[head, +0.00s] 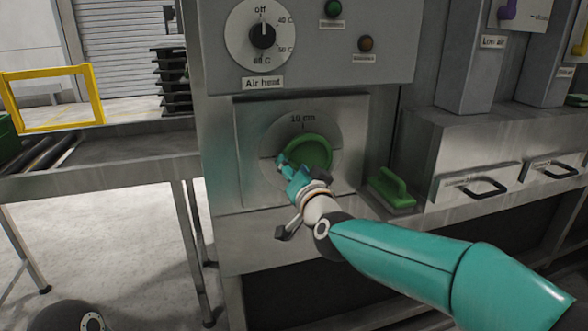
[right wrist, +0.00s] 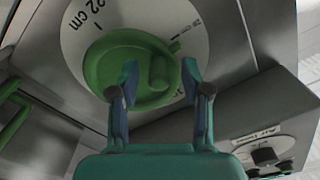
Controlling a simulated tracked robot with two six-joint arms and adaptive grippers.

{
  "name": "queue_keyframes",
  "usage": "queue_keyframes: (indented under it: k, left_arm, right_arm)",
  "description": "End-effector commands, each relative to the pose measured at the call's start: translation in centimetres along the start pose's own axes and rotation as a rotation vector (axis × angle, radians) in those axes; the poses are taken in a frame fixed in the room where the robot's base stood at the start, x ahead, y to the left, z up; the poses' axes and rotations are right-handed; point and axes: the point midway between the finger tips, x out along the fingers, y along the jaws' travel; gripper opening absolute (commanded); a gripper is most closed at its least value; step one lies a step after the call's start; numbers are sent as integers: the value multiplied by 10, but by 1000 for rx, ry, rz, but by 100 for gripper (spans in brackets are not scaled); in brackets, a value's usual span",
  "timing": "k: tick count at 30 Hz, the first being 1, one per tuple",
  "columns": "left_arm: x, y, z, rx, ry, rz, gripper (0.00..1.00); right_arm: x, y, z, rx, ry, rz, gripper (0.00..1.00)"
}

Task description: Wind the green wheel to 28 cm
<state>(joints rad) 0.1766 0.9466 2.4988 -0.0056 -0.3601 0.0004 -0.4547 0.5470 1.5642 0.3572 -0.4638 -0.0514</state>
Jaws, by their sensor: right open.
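The green wheel (head: 308,152) sits on a round pale dial plate (head: 330,130) on the metal front panel; "10 cm" is printed above it in the head view. My right gripper (head: 286,166) is at the wheel's lower left in that view, partly hiding it. In the right wrist view the green wheel (right wrist: 112,72) has a raised grip lying between the open fingers of my right gripper (right wrist: 160,76). Whether the fingers touch it I cannot tell. A label that looks like "22 cm" shows at the dial's upper left there. My left gripper is out of view.
The "Air heat" knob (head: 263,36) is above the wheel. A green-handled block (head: 391,188) stands to its right, beside two drawers with black handles (head: 484,187). A roller table (head: 110,150) and yellow frame (head: 52,96) are at the left.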

Motion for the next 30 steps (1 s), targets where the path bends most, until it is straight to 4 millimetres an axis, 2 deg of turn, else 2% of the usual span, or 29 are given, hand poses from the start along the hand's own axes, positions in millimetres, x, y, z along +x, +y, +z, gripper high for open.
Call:
queue_keyframes:
  k: [8, 13, 24, 30]
  left_arm:
    - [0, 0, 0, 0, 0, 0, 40]
    - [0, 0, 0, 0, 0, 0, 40]
    - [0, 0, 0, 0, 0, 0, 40]
    - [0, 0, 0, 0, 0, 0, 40]
  right_arm:
    - [-10, 0, 1, 0, -2, 1, 48]
    - [-34, 1, 1, 0, -3, 0, 48]
    - [-102, 0, 1, 0, -1, -1, 48]
    - [-118, 1, 1, 1, -1, 0, 48]
